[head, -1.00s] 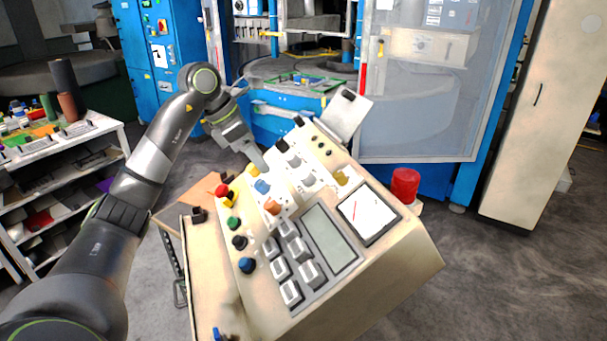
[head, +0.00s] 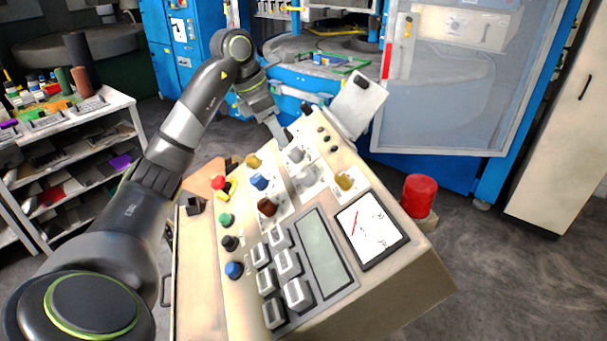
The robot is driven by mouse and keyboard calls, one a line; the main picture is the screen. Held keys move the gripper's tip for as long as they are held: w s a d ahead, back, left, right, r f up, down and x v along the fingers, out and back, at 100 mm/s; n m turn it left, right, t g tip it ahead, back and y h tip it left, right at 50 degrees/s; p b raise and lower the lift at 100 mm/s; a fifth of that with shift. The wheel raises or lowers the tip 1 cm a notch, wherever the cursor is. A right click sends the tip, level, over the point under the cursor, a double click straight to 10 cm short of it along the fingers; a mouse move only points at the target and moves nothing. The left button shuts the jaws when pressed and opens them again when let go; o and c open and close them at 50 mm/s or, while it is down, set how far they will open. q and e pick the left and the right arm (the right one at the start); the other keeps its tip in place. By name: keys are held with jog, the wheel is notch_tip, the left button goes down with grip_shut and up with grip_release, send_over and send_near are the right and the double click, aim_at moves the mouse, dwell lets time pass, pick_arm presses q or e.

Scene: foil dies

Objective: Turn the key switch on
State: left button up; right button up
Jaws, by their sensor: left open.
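The beige control console (head: 400,285) stands in the middle of the head view with a sloping panel of knobs, buttons and keys. I cannot tell for sure which control is the key switch. My left gripper (head: 283,137) points down at the panel's far edge, just left of the upper grey knob (head: 296,154). It is open with its fingers close together in the picture, and I cannot tell whether it touches anything. It partly hides the panel behind it. A yellow knob (head: 253,161), a blue knob (head: 259,182) and a brown knob (head: 266,207) are nearer. My right gripper is not in view.
A red emergency-style button (head: 218,182) and several coloured buttons line the panel's left side. A tilted plate (head: 358,104) rises at its far edge. A red cylinder (head: 419,195) stands to its right. A shelf (head: 75,165) is at left. Blue machinery (head: 455,165) stands behind.

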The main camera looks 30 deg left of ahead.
aim_at(301, 173)
pick_arm(q)
jog(key=p+x, duration=0.6)
jog(key=x, duration=0.8)
jog(key=shift+d, duration=0.15)
jog(key=shift+w+f, duration=0.15)
jog(key=shift+f, duration=0.2)
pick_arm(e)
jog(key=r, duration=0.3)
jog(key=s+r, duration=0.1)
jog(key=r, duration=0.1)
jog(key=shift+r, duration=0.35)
